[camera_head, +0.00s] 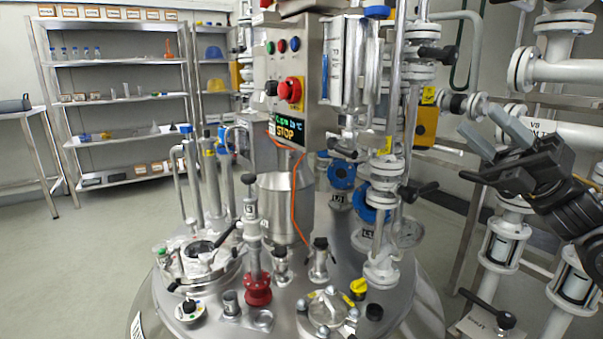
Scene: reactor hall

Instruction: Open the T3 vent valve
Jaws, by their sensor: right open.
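A steel vessel with the label T3 (336,57) hangs beside the control box above the reactor lid. A valve with a black handle (437,53) sits on the pipe right of it, and a blue cap (377,11) tops the fittings nearby. I cannot read a tag that tells which valve is the T3 vent valve. My right gripper (478,119) comes in from the right edge. Its two grey fingers are apart and empty, pointing up and left, in front of the white pipes and below right of the black handle. My left gripper is out of view.
The reactor lid (345,240) carries many fittings, with a red flange (257,290) in front. A control box (293,85) with a red button and STOP display stands above. White pipes (560,72) and a V8 sign crowd the right. Shelves (120,95) stand back left; the floor there is clear.

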